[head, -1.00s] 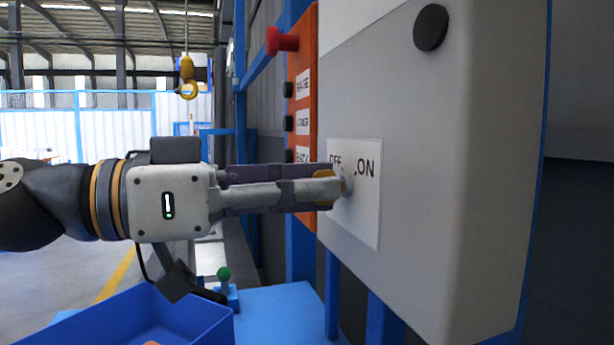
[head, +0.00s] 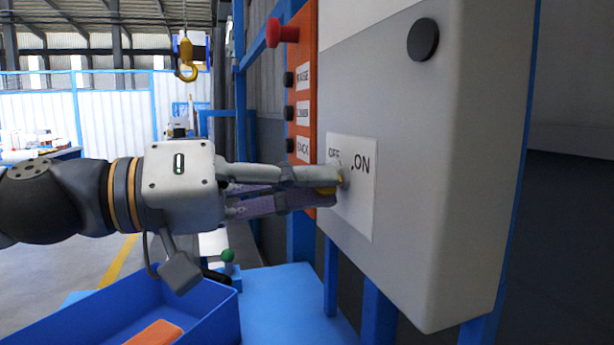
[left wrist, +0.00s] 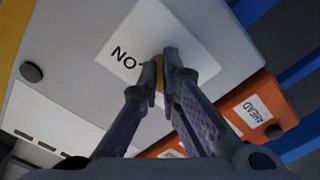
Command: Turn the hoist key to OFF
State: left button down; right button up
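The hoist key (head: 326,190) is a small yellow piece on the white label plate (head: 362,205) of the grey control box. The plate reads OFF at left and ON at right; the fingers partly cover the key and sit close to the OFF text. My left gripper (head: 332,186) reaches in from the left with its fingertips at the plate. In the left wrist view the yellow key (left wrist: 159,72) sits between the two fingertips, which close on it from both sides. Which mark the key points to is hard to tell. My right gripper is not in view.
An orange panel (head: 302,125) with black buttons and a red knob (head: 280,33) stands left of the grey box (head: 430,130). Below are a blue bin (head: 225,315) with an orange block (head: 155,333) and a green-topped lever (head: 228,256). A yellow crane hook (head: 187,62) hangs behind.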

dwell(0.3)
pick_arm(q)
jog(key=c, duration=1.8)
grip_release()
jog(key=v, duration=1.2)
